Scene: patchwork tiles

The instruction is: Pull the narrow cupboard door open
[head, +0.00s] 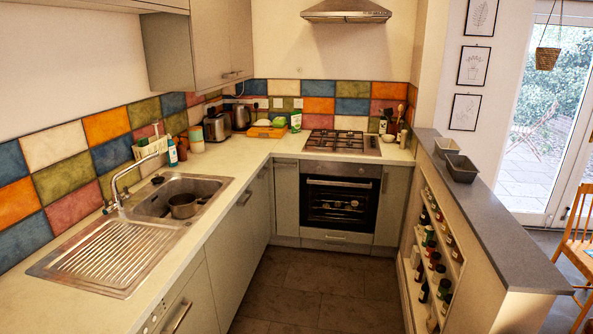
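A narrow grey cupboard door (286,203) stands just left of the oven, with a short horizontal handle near its top edge. It looks shut, flush with the cabinet fronts beside it. Another narrow grey front (391,205) is right of the oven, with what looks like an upright handle (384,183) on its left edge; it also looks shut. I cannot tell which of the two the task means. Neither of my grippers is in view.
The oven (338,203) sits between the narrow fronts, under the gas hob (342,142). Dark floor tiles (312,288) are clear. The sink counter (205,255) bounds the left; a bottle rack (433,262) and half wall (490,215) bound the right.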

